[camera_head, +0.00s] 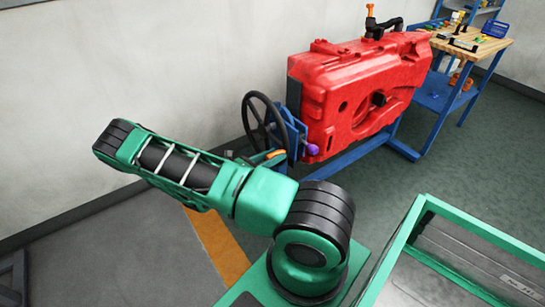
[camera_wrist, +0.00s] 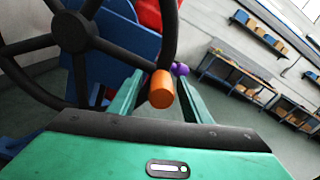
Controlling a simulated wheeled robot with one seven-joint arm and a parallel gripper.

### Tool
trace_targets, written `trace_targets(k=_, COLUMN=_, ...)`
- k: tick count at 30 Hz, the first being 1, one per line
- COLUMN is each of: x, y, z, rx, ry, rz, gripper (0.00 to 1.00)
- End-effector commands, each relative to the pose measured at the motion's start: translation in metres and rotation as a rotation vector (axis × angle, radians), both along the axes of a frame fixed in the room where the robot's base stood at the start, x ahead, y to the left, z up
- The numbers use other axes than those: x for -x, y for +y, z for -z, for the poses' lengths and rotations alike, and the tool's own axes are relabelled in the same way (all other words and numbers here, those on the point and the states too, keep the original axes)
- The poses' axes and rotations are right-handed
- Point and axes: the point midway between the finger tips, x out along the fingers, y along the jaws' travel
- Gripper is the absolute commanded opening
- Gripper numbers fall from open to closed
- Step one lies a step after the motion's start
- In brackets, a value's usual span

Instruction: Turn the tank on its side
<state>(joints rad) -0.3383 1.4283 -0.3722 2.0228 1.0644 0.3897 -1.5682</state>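The red tank (camera_head: 365,88) stands upright on edge in a blue stand (camera_head: 372,146) beside the wall. A black handwheel (camera_head: 262,122) is at the stand's near end, with a purple knob (camera_head: 312,149) and an orange handle (camera_head: 276,153) close by. In the wrist view the wheel (camera_wrist: 76,32) fills the upper left, and the orange handle (camera_wrist: 162,89) points toward the camera. My gripper (camera_wrist: 160,92) is open, its green fingers on either side of the orange handle with visible gaps. The purple knob (camera_wrist: 180,69) is beyond it. The red tank is mostly cut off there.
A workbench (camera_head: 470,50) with small items stands behind the tank at the upper right. A green-framed cart or tray (camera_head: 425,212) is at the lower right. The wall (camera_head: 150,60) runs close behind the wheel. Grey floor between stand and bench is clear.

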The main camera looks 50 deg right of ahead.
Motion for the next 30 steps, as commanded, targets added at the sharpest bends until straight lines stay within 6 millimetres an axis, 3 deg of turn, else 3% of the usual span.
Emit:
trace_targets(k=8, x=-0.003, y=0.01, z=0.0, rx=0.0, ry=0.0, rz=-0.003, gripper=0.44)
trace_targets(k=21, x=-0.021, y=0.084, z=0.001, rx=0.0, ry=0.0, rz=-0.004, gripper=0.44)
trace_targets(k=30, x=-0.026, y=0.105, z=0.001, rx=0.0, ry=0.001, rz=0.0, gripper=0.44)
